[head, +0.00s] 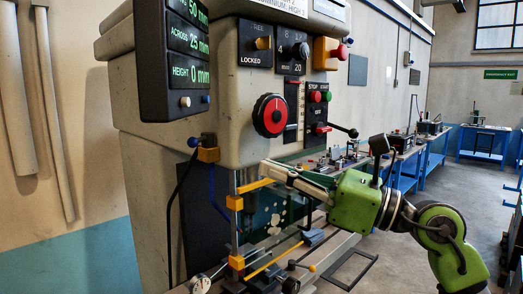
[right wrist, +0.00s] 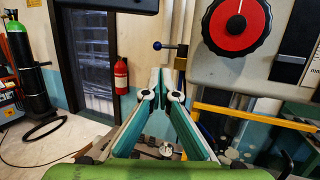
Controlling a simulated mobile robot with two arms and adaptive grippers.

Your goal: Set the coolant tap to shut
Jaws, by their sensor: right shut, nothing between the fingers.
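The coolant tap (head: 208,154) looks like a small brass-coloured block on the machine's front left, with a short lever ending in a blue ball (head: 193,142). In the right wrist view the tap (right wrist: 181,57) stands just beyond my fingertips, its lever pointing left to the blue ball (right wrist: 157,45). My right gripper (head: 265,167) is shut and empty, to the right of the tap and a little lower in the head view. In the right wrist view its fingertips (right wrist: 167,76) come together below the lever, apparently without touching it. My left gripper is not in view.
A red dial (head: 270,115) and a control panel (head: 317,105) are on the machine above my right gripper. A display box (head: 175,60) hangs at the upper left. Yellow-edged guard parts (head: 236,203) stand below the tap. Open floor lies to the right.

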